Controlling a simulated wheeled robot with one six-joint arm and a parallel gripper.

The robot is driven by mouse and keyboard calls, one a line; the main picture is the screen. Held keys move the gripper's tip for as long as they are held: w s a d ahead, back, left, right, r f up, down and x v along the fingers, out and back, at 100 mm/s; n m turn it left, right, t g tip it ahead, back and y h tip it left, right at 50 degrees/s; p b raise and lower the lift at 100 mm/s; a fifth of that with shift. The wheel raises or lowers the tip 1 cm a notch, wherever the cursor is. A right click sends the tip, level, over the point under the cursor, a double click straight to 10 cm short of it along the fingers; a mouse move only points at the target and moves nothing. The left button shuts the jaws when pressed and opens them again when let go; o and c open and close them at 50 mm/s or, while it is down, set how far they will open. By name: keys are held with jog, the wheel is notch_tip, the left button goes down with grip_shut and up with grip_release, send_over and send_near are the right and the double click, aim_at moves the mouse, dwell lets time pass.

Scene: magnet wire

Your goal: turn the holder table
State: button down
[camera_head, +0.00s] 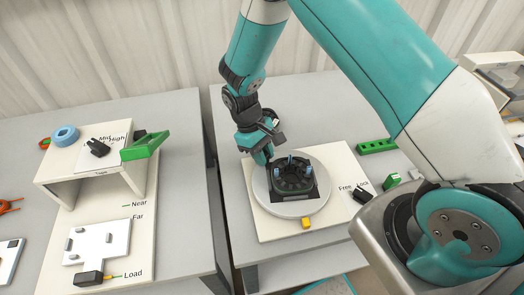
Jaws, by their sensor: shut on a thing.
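The holder table is a pale round disc (308,207) on a white base plate (335,222), right of the picture's middle. A black holder (293,180) with several blue-topped posts sits on the disc. A yellow block (306,223) is at the disc's front edge. My gripper (265,160) points down at the disc's back left side, beside the black holder. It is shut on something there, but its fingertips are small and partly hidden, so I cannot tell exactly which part. A black lever (361,193) stands right of the disc, by the labels "Free" and "Lock".
A green block (391,180) and a green strip with holes (376,146) lie right of the plate. On the left table are a white stand (65,170), a blue ring (65,134), a green bracket (145,146) and a white plate (97,243). A gap separates the tables.

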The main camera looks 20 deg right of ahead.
jog(key=shift+w+a+r+n, duration=0.15)
jog(key=shift+a+r+n, duration=0.05)
jog(key=shift+a+n, duration=0.3)
jog(key=shift+a+t, duration=0.1)
jog(key=shift+t, duration=0.2)
jog(key=c, duration=1)
grip_release()
jog(key=shift+s+f, duration=0.1)
jog(key=shift+s, duration=0.1)
jog(key=v, duration=1.7)
jog(key=shift+w+a, duration=0.3)
jog(key=shift+a, duration=0.05)
